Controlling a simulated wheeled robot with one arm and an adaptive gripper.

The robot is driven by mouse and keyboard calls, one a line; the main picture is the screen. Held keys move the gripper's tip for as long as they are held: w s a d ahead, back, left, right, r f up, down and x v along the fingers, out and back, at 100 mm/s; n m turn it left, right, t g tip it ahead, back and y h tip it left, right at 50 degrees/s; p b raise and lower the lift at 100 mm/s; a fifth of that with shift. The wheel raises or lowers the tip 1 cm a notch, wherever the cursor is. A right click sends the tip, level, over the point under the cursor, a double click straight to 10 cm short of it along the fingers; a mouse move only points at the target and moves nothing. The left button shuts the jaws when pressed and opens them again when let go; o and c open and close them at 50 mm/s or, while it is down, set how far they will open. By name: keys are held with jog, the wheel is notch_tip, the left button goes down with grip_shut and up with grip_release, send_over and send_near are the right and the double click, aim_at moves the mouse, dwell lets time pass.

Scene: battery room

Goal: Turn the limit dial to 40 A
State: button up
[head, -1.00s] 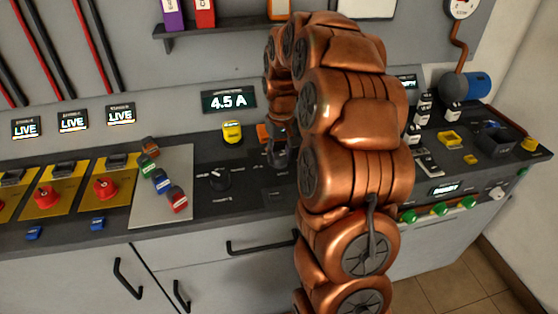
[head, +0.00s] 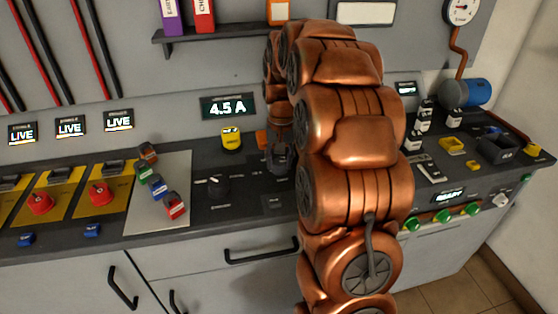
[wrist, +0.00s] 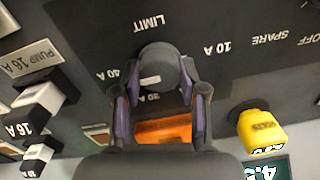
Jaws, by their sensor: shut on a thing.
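The limit dial (wrist: 160,65) is a dark round knob on the black panel in the wrist view, under the word LIMIT, which reads upside down. A short white mark shows on its lower side. The 40 A label is at its left, the 10 A label at its right, and another, partly hidden label below it. My gripper (wrist: 160,93) is shut on the dial, with a purple-lined finger on either side. In the head view my gripper (head: 278,160) is down at the panel, and the dial is mostly hidden there.
An orange block (wrist: 164,129) lies just below the dial in the wrist view, with a yellow block (wrist: 262,128) to the right. A 4.5 A display (head: 228,106) stands behind. Small coloured blocks lie on a pale plate (head: 135,215).

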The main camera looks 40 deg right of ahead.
aim_at(280, 161)
jog(key=o, duration=1.1)
jog(key=shift+o, duration=0.2)
jog(key=shift+r, duration=0.1)
notch_tip(280, 161, up, 12)
jog(key=shift+d, duration=0.1)
dwell(0.3)
